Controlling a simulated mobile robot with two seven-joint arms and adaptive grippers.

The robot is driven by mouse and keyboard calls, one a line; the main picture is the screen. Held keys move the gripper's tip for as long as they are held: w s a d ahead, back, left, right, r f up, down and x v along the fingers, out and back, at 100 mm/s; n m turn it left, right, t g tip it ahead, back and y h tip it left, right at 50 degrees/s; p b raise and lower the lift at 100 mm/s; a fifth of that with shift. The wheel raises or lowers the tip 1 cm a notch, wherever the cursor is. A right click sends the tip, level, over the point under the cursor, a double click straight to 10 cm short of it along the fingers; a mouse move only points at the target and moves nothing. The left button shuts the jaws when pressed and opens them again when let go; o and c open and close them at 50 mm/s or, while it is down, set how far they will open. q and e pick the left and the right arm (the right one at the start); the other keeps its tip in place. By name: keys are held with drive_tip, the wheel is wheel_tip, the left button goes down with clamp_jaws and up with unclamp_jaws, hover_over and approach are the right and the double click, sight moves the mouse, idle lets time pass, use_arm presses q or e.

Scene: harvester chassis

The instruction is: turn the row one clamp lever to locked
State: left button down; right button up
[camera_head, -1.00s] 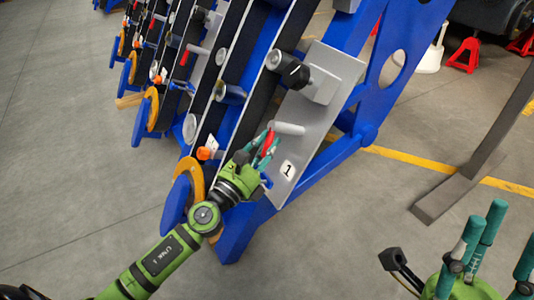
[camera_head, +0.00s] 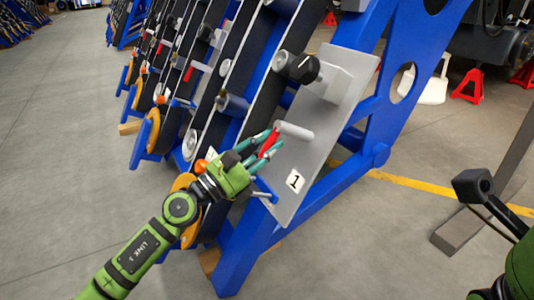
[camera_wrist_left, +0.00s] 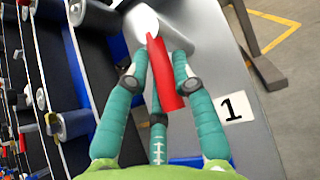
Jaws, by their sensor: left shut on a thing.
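The red clamp lever (camera_head: 270,142) is on the grey side plate (camera_head: 318,135) marked with a "1" label (camera_head: 296,181). It is attached near a pale round post (camera_head: 294,131). My left gripper (camera_head: 268,148) has its teal fingers closed around the lever. In the left wrist view, the red lever (camera_wrist_left: 163,75) stands between the fingers of the left gripper (camera_wrist_left: 158,80), tilted a little, with its far end at the pale post (camera_wrist_left: 144,22). Part of the lever is hidden by the fingers in the head view. My right gripper's fingers are out of view.
Several similar blue-framed rows with orange discs stretch to the back left. A blue support leg (camera_head: 240,255) stands below. Red stands (camera_head: 469,85) are at the back right. The floor at left is clear.

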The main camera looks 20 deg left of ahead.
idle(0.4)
use_arm(q)
drive_tip(key=c, duration=1)
unclamp_jaws()
drive_tip(key=shift+s, duration=0.1)
drive_tip(key=v, duration=1.2)
